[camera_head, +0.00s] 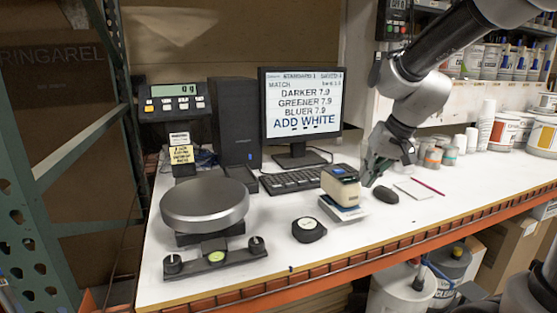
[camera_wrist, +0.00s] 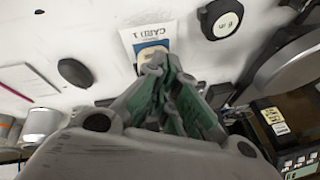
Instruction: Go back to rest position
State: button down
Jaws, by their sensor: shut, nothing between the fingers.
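My gripper (camera_head: 369,181) hangs above the white bench at the right of the head view, near the mouse. It is shut and empty. In the wrist view its green-padded fingers (camera_wrist: 172,82) meet together at the centre. A small boxy device (camera_head: 341,186) stands on a card stack left of my gripper in the head view. In the wrist view the card (camera_wrist: 150,36) shows just beyond the fingertips, and the device is mostly hidden behind them. My grey arm (camera_head: 420,98) reaches down from the upper right.
The white bench (camera_head: 270,262) holds a scale with a round pan (camera_head: 205,203), a monitor (camera_head: 301,103), a keyboard (camera_head: 292,179), a tape measure (camera_head: 308,229) and a black mouse (camera_head: 386,194). Cups and paint cans (camera_head: 502,130) stand at the right. The bench's front middle is clear.

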jog(key=s+d+r+h, duration=0.1)
jog(key=s+d, duration=0.2)
jog(key=s, duration=0.4)
jog(key=s+d+r+h, duration=0.1)
jog(key=s+d, duration=0.3)
jog(key=s, duration=0.3)
jog(key=s+d+r+n, duration=0.1)
jog(key=s+d, duration=0.3)
jog(key=s, duration=0.3)
jog(key=shift+s+h, duration=0.4)
